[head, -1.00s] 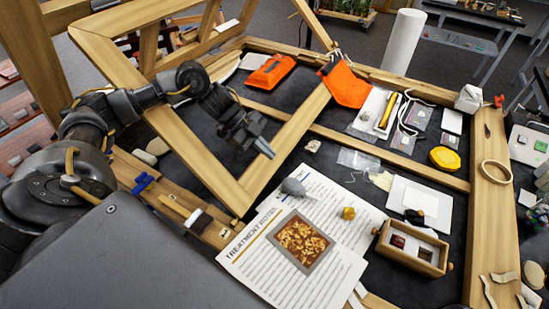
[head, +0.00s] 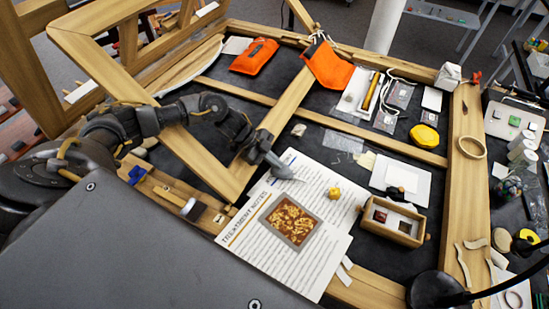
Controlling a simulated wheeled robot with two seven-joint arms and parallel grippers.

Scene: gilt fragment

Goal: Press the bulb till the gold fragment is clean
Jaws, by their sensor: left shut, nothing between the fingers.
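A small grey bulb (head: 283,172) lies on the printed notes sheet (head: 322,256), near its top left edge. A small gold fragment (head: 334,193) sits on the same sheet, to the right of the bulb and apart from it. My left gripper (head: 262,156) is shut and empty, with its fingertips at the upper left side of the bulb. It partly covers the bulb, and I cannot tell whether they touch. Any dirt on the fragment is too small to make out. My right gripper is not in view.
A slanted wooden frame bar (head: 278,108) rises beside my left gripper. A wooden box (head: 394,222) stands right of the notes, with a white card (head: 401,181) behind it. Orange pouches (head: 254,57) lie at the back. A dark round object (head: 432,290) is at the front right.

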